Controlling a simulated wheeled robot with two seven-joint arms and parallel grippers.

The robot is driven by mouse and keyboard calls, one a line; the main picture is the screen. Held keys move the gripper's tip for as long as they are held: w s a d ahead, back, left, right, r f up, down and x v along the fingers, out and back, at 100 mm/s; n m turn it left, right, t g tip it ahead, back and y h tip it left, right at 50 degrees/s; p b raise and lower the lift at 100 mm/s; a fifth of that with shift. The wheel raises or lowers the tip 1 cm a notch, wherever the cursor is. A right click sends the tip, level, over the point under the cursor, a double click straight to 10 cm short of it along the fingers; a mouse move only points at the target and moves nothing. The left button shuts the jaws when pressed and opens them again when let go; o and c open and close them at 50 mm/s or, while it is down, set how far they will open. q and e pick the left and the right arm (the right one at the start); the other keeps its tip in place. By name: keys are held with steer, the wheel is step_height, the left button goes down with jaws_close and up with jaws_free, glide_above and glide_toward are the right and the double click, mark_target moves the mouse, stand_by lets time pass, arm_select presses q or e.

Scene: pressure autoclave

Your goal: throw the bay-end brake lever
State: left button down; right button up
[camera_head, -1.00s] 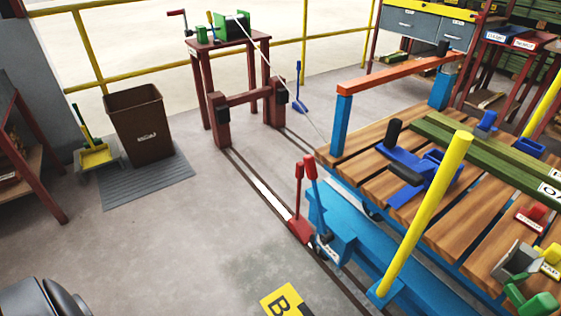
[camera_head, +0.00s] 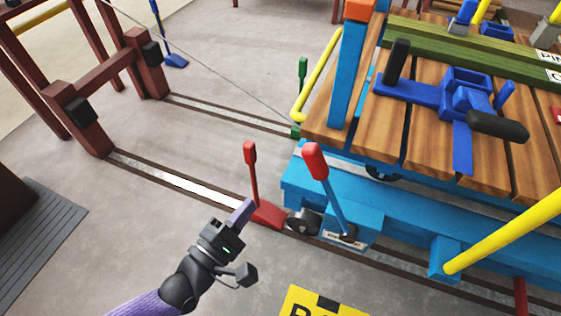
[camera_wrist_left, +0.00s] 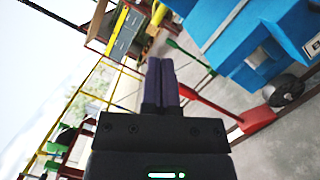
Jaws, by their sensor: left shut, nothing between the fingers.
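A lever with a blue shaft and red grip (camera_head: 316,162) rises from a small labelled plate on the blue side of the trolley (camera_head: 400,209); the label's text is too small to read. Just left of it, a red lever (camera_head: 251,172) stands upright on a red base by the floor rail. My left gripper (camera_head: 246,208) comes up from below, its fingers shut and empty. In the head view its tips appear beside the red lever's base and left of the blue-shafted lever; contact is unclear. In the left wrist view the shut fingers (camera_wrist_left: 160,82) point past the red base (camera_wrist_left: 256,120).
The trolley's wooden deck (camera_head: 345,122) carries a blue clamp (camera_head: 465,95) with black grips. A yellow post (camera_head: 505,230) slants at right. A dark red buffer stop (camera_head: 108,92) stands at the rails' end. A green lever (camera_head: 302,78) stands behind the trolley.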

arm_select(q)
steer(key=w+d+r+b, duration=0.2)
steer(key=w+d, duration=0.5)
steer(key=d, duration=0.1)
steer(key=shift+w+d+r, duration=0.15)
steer(key=shift+d+r, duration=0.15)
steer(key=shift+r, duration=0.05)
arm_select(e)
steer(key=shift+x, duration=0.9)
steer(key=shift+r, duration=0.1)
